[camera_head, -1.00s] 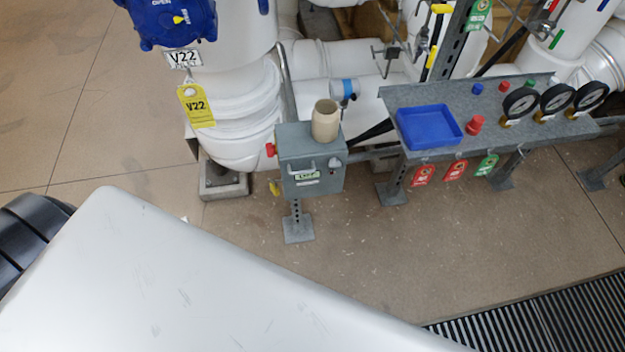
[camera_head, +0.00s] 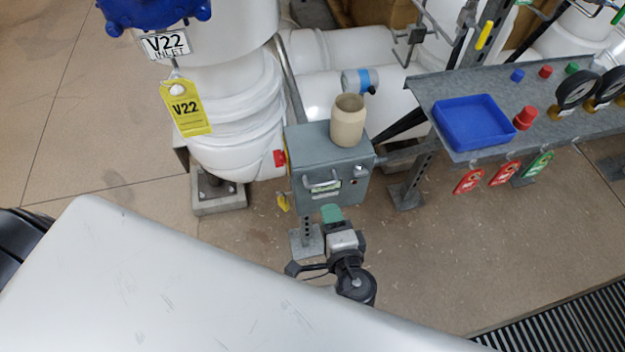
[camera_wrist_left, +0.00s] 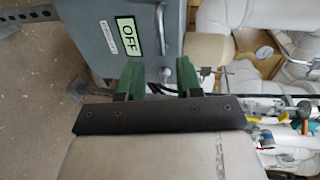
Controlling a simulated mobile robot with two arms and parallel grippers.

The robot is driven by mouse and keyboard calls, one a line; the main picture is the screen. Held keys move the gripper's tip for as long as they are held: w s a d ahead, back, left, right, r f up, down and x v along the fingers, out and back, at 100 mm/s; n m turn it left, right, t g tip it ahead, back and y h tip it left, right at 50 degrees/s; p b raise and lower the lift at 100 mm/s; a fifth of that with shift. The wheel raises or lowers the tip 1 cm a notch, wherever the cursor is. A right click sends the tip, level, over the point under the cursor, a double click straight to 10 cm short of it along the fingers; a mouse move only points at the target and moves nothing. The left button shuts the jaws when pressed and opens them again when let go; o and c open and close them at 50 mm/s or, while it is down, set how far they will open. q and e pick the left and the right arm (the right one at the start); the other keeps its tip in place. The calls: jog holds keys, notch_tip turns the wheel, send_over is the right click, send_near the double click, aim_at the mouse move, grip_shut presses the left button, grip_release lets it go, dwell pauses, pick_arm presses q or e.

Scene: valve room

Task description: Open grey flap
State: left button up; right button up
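A grey box (camera_head: 335,165) stands on a short post, with a grey front flap (camera_head: 338,190) bearing a bar handle (camera_head: 322,183) and a small label. In the left wrist view the box front (camera_wrist_left: 95,40) lies close beyond the fingers, with a green-edged "OFF" label (camera_wrist_left: 126,36) on it. My left gripper (camera_head: 331,213) is just in front of and below the flap. Its two green fingers (camera_wrist_left: 158,77) are apart with nothing between them. I cannot tell whether a finger touches the box. My right gripper is not in view.
A beige cup (camera_head: 348,120) stands on top of the box. A blue tray (camera_head: 472,122) sits on a grey shelf to the right, near gauges. A white pipe with a yellow V22 tag (camera_head: 186,107) is to the left.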

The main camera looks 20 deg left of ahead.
aim_at(319, 184)
pick_arm(q)
jog(key=x, duration=1)
jog(key=shift+w+a+f, duration=0.1)
jog(key=shift+w+f, duration=0.05)
grip_shut()
